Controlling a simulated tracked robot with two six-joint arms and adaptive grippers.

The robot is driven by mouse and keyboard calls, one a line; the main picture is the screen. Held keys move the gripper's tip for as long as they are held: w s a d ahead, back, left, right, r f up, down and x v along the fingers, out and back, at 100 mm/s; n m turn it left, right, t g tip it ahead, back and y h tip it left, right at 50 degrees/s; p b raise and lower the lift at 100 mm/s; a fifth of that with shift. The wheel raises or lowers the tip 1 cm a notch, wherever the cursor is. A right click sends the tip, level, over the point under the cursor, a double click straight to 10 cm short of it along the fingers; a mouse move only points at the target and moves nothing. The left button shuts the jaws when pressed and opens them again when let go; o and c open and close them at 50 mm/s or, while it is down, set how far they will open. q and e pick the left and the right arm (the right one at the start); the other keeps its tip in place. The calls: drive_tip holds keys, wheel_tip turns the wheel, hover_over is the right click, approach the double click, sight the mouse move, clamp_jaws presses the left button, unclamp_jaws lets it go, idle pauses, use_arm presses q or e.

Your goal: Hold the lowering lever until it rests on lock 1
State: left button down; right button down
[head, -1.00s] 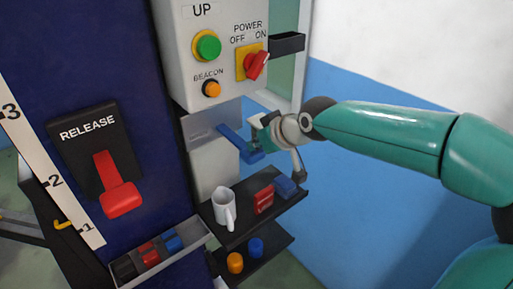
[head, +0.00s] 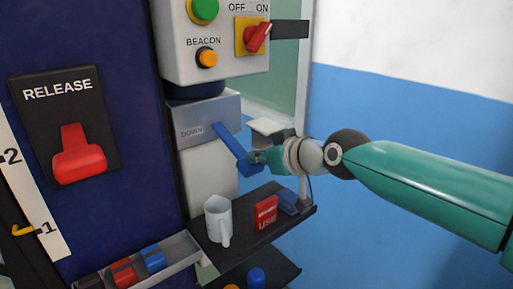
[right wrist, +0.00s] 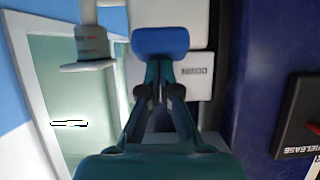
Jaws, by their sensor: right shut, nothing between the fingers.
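The blue lowering lever (head: 231,145) juts from the grey DOWN panel (head: 190,150) and slopes down to the right. My right gripper (head: 257,158) is shut and empty, with its fingertips at the lever's outer end. In the right wrist view the closed fingertips (right wrist: 158,68) meet the lever's blue end (right wrist: 160,42); contact itself is hard to tell. At the far left, a yellow pointer (head: 20,231) stands about level with mark 1 on the white scale (head: 45,222). Whether it rests on the lock is not visible. My left gripper is out of view.
Below the lever, a dark shelf (head: 244,248) holds a white mug (head: 217,218), a red box (head: 265,212) and a blue item (head: 290,202). Left is the red RELEASE handle (head: 78,155). Above is the control box (head: 222,66) with its red power switch (head: 257,37).

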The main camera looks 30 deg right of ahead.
drive_tip(key=shift+r, duration=0.15)
idle(0.3)
drive_tip(key=shift+r+p, duration=0.65)
drive_tip(key=shift+r, duration=0.1)
drive_tip(key=shift+r+p, duration=0.5)
drive_tip(key=shift+r, duration=0.1)
drive_tip(key=s+r+p, duration=0.2)
drive_tip(key=s+r, duration=0.6)
drive_tip(key=s, duration=0.1)
drive_tip(key=shift+s+d, duration=0.25)
drive_tip(key=shift+d, duration=0.1)
drive_tip(key=shift+f, duration=0.1)
